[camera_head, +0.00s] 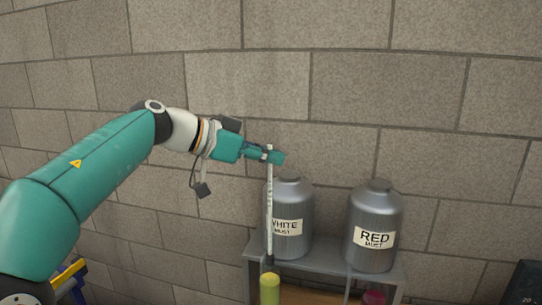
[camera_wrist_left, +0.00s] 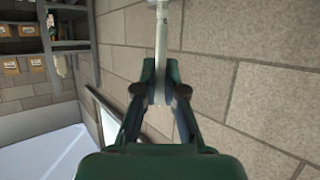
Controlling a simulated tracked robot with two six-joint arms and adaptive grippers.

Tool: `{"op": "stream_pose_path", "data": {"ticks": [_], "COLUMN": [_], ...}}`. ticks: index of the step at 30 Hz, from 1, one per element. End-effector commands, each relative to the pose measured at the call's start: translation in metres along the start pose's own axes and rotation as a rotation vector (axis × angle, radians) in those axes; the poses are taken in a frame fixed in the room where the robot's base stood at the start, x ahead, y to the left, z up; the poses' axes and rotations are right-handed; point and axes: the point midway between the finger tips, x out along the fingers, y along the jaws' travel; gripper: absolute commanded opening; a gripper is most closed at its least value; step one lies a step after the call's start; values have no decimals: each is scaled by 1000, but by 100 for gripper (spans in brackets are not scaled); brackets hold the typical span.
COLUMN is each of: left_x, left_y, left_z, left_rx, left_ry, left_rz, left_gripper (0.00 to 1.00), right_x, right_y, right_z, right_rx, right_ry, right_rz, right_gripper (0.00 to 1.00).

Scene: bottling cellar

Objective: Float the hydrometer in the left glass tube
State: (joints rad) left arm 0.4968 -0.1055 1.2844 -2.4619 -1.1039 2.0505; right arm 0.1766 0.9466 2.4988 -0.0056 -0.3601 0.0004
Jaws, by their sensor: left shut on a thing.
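My left gripper (camera_head: 270,155) is shut on the upper end of the hydrometer (camera_head: 269,205), a long thin whitish rod with a dark lower end. The hydrometer hangs about upright in front of the WHITE MUST can. In the left wrist view the hydrometer (camera_wrist_left: 161,45) stands between the fingertips of the left gripper (camera_wrist_left: 159,85). Directly below it in the head view is a yellow-green column (camera_head: 270,290), seemingly the left glass tube with its liquid. The hydrometer's dark end appears at its top; I cannot tell whether it is inside. My right gripper is out of view.
A grey can labelled WHITE MUST (camera_head: 294,205) and one labelled RED MUST (camera_head: 374,215) stand on a grey shelf (camera_head: 325,258) behind. A dark red top (camera_head: 373,298) shows low at right. A block wall backs everything. The wrist view shows shelving with boxes (camera_wrist_left: 68,45).

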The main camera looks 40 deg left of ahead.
Motion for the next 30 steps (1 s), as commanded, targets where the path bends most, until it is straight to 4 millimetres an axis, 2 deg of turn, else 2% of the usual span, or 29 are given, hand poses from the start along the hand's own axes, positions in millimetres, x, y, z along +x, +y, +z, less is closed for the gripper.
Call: {"op": "stream_pose_path", "data": {"ticks": [16,30], "left_x": [1,7], "left_y": [0,0], "left_z": [2,18], "left_rx": [0,0], "left_ry": [0,0], "left_rz": [0,-1], "left_gripper": [0,0], "right_x": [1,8], "right_y": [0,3], "right_z": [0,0], "right_rx": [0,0], "right_ry": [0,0], "right_rz": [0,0], "right_gripper": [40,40]}}
